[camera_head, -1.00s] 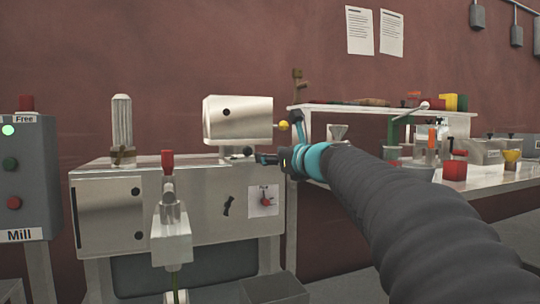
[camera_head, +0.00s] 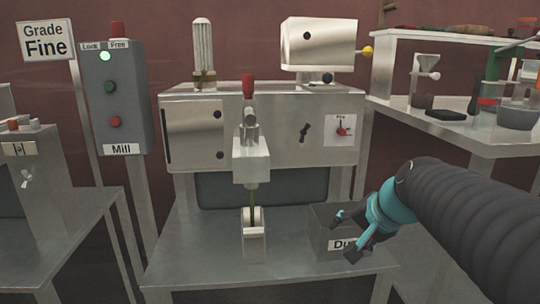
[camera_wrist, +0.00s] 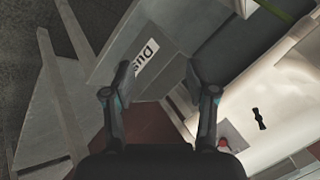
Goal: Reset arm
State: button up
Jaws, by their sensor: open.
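My gripper (camera_head: 345,232) is at the end of my dark ribbed arm with its teal wrist, at the right of the head view. Its two fingers are spread apart with nothing between them. It is in front of the grey bin with a "Du…" label (camera_head: 325,215), whose lettering is partly hidden by a finger. In the wrist view the open fingers (camera_wrist: 160,85) show, with the labelled bin (camera_wrist: 150,40) beyond them. I cannot tell whether a finger touches the bin.
The powder filler (camera_head: 285,150) stands on a metal table (camera_head: 200,250), with a white container (camera_head: 253,245) under its spout. The Mill control box (camera_head: 110,90) is at left, its green light lit. A side bench (camera_head: 480,140) with tools stands at right.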

jog(key=s+f+n+h+p, duration=0.1)
jog(key=s+f+n, duration=0.2)
jog(key=s, duration=0.6)
jog(key=s+f+n+g+h+p, duration=0.1)
jog(key=s+n, duration=0.3)
jog(key=s, duration=0.5)
jog(key=shift+a+f+n+g+h, duration=0.3)
jog(key=shift+a+f+h, duration=0.1)
jog(key=shift+f, duration=0.5)
